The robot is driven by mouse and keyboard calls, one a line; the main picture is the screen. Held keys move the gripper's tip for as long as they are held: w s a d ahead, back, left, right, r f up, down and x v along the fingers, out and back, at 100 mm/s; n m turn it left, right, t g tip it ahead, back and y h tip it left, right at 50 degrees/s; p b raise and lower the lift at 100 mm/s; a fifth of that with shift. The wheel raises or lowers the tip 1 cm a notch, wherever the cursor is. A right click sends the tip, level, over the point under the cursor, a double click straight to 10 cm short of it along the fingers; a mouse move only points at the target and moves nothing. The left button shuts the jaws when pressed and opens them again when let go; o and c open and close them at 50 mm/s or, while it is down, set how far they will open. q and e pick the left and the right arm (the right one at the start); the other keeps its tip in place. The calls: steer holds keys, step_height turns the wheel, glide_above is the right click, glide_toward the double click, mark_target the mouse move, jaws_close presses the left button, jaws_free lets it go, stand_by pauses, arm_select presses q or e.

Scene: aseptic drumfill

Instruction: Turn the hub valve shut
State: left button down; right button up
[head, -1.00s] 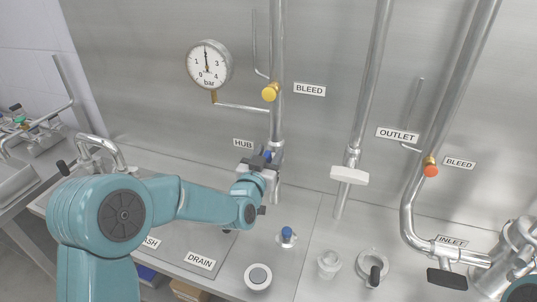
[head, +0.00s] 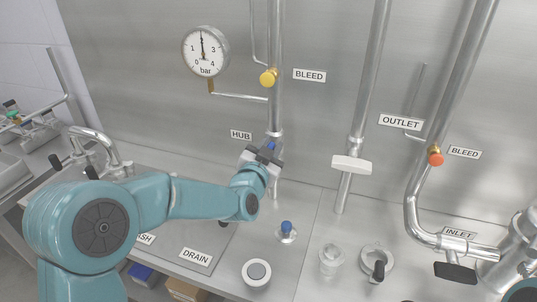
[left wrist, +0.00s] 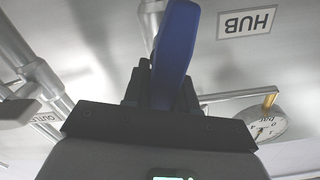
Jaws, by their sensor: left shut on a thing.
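The hub valve's blue handle (head: 271,146) shows as a small patch on the vertical pipe beside the HUB label (head: 241,135). My left gripper (head: 266,154) is at this handle and hides most of it and the valve body. In the left wrist view the blue handle (left wrist: 176,48) stands up between the dark fingers of my left gripper (left wrist: 160,92), which is shut on it. The HUB label (left wrist: 246,22) appears upside down there. My right gripper is not in view.
A pressure gauge (head: 205,52) and a yellow bleed knob (head: 268,78) are above my gripper. A white-handled valve (head: 351,165) is on the pipe to the right. A blue-topped fitting (head: 287,229), a round cap (head: 257,272) and clear cups stand on the bench below.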

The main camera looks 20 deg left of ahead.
arm_select(q)
steer(key=m, duration=0.1)
steer(key=m+b, duration=0.1)
steer(key=shift+d+f+m+b, duration=0.25)
steer(key=shift+d+m+b, duration=0.05)
steer(key=shift+m, duration=0.1)
steer(key=shift+d+f+m+b, duration=0.2)
steer(key=shift+f+m+b, duration=0.1)
steer(key=shift+m, duration=1.5)
steer(key=shift+d+f+m+b, duration=0.2)
steer(key=shift+f+m+b, duration=0.15)
steer(key=shift+m, duration=1.45)
steer(key=shift+d+f+m+b, duration=0.2)
steer(key=shift+f+m+b, duration=0.1)
steer(key=shift+m, duration=1.5)
steer(key=c, duration=1)
jaws_free()
steer(key=shift+f, duration=0.1)
